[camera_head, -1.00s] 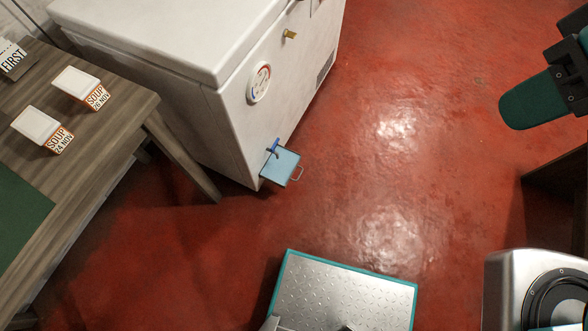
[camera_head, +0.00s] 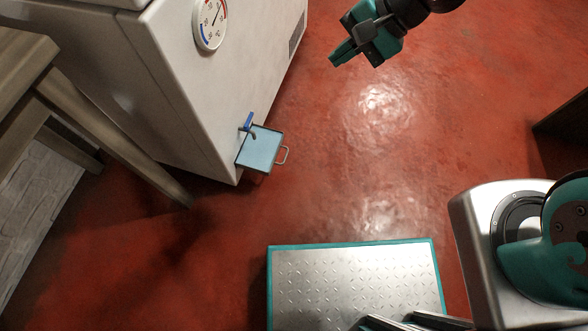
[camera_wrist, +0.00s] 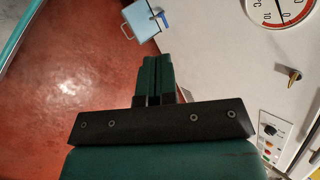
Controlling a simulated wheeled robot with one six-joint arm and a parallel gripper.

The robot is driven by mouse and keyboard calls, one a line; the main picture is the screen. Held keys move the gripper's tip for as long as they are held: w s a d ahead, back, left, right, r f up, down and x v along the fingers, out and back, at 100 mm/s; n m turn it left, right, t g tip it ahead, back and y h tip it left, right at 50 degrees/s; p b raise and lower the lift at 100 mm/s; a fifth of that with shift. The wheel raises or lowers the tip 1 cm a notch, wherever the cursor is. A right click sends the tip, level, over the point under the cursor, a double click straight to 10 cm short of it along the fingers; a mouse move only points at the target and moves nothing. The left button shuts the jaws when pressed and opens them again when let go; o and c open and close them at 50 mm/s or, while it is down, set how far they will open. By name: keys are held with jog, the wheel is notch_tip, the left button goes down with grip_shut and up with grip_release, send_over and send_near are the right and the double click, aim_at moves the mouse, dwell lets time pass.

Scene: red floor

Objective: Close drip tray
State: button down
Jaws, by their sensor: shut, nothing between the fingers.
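The drip tray (camera_head: 260,149) is a light blue square tray with a thin wire handle. It sticks out from the low front of the white chest freezer (camera_head: 190,95), under a blue-handled drain tap (camera_head: 248,123). It also shows in the wrist view (camera_wrist: 142,18), at the top, beyond my fingertips. My gripper (camera_head: 336,60) has green fingers and is shut and empty. It is up and to the right of the tray in the head view, clear of it and of the freezer. In the wrist view my gripper (camera_wrist: 152,62) points toward the tray's handle side.
A round thermometer dial (camera_head: 210,22) is on the freezer front. A wooden table (camera_head: 110,140) stands left of the freezer, its leg near the freezer's corner. Red floor (camera_head: 340,190) in front of the tray is clear.

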notch_tip(320, 180, down, 47)
jog(key=w+d+m+t+y+b, duration=0.1)
jog(key=d+m+t+b, duration=0.2)
jog(key=m+b, duration=1.45)
jog(key=w+a+f+n+b, duration=0.1)
jog(key=w+a+f+b, duration=0.1)
jog(key=a+b, duration=0.2)
jog(key=w+a+f+n+b, duration=0.1)
jog(key=w+a+f+b, duration=0.1)
jog(key=a+b, duration=0.3)
jog(key=shift+a+f, duration=0.45)
jog(key=shift+a, duration=0.6)
jog(key=shift+w, duration=0.1)
